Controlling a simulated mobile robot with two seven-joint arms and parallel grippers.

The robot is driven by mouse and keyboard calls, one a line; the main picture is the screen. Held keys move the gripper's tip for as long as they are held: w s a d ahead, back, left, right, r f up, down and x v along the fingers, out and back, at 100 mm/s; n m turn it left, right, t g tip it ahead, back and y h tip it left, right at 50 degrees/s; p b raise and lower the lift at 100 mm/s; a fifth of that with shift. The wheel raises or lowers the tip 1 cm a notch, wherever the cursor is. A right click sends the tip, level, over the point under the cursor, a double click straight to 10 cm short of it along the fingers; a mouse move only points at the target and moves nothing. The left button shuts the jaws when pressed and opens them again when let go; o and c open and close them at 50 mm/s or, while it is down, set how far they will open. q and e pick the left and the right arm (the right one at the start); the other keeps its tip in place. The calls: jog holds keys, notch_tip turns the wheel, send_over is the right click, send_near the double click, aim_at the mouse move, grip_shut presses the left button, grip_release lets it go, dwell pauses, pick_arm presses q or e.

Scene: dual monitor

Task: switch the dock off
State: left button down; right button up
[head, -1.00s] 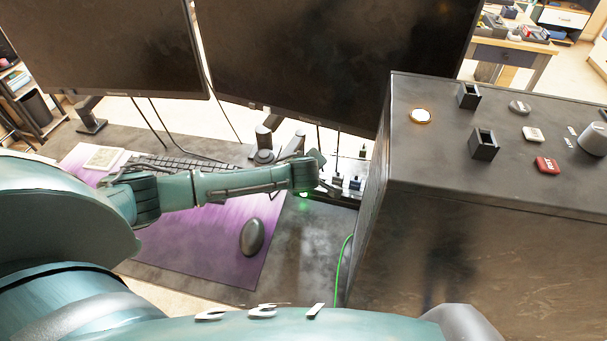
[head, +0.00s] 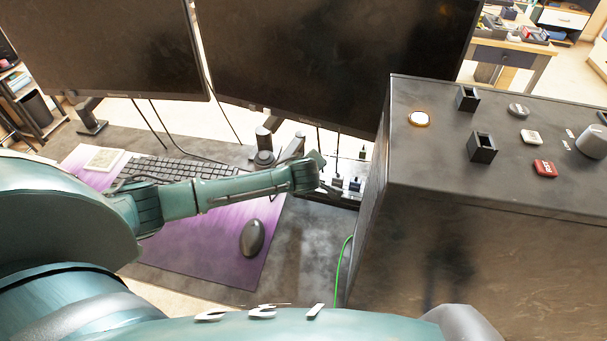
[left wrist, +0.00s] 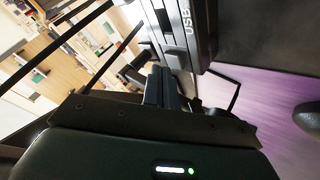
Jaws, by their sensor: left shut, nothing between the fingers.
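The black dock (head: 347,197) lies on the dark desk under the right monitor, partly hidden behind my left gripper, with plugs and cables at it. In the left wrist view the dock (left wrist: 188,30) is close up, with "USB" lettering along its face. My left gripper (head: 326,188) is at the dock's near left end. In the left wrist view its shut, empty fingers (left wrist: 165,84) point at the dock's end; I cannot tell whether they touch it. No green glow shows on the desk by the dock. My right gripper is not in view.
Two dark monitors (head: 340,60) stand behind. A keyboard (head: 175,168) and a mouse (head: 252,237) rest on a purple mat (head: 200,255). A tall dark box (head: 440,150) with buttons and a knob stands close on the right. A green cable (head: 341,272) runs beside it.

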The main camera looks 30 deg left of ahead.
pick_arm(q)
jog(key=shift+r, duration=0.25)
notch_tip(320, 180, up, 4)
jog(key=p, duration=0.3)
jog(key=shift+f+p, duration=0.2)
jog(key=shift+p, duration=0.2)
jog(key=shift+r, duration=0.95)
jog(key=shift+f, duration=0.1)
